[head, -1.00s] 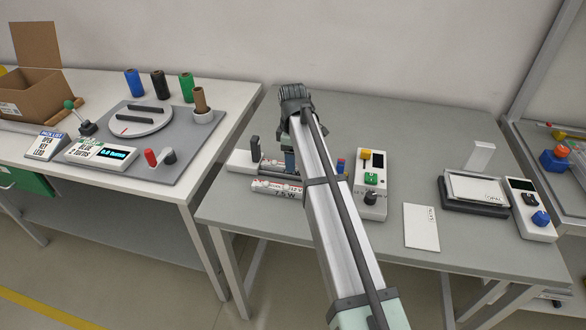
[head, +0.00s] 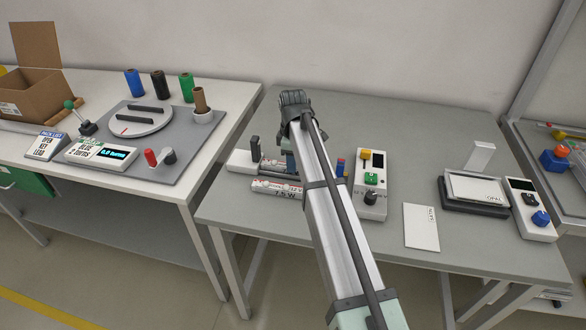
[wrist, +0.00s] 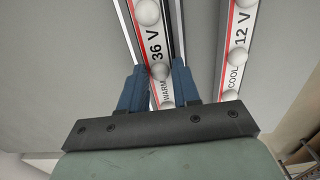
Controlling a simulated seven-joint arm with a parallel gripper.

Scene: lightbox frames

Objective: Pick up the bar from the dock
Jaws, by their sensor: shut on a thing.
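My gripper (wrist: 157,78) has blue fingers on both sides of a white, red-edged bar marked 36 V WARM (wrist: 154,42), which carries round white bulbs. The fingers are shut on it. Dark rails run along both sides of this bar. In the head view my gripper (head: 289,160) is mostly hidden behind my arm, at the dock (head: 243,161), a pale block with a dark upright post. I cannot tell whether the bar is clear of the dock.
A second bar marked 12 V COOL (wrist: 235,60) lies beside the held one; in the head view it lies in front of the dock (head: 262,186). A control box (head: 371,180) stands just right. A white card (head: 421,228) and a dark tray (head: 476,208) lie further right.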

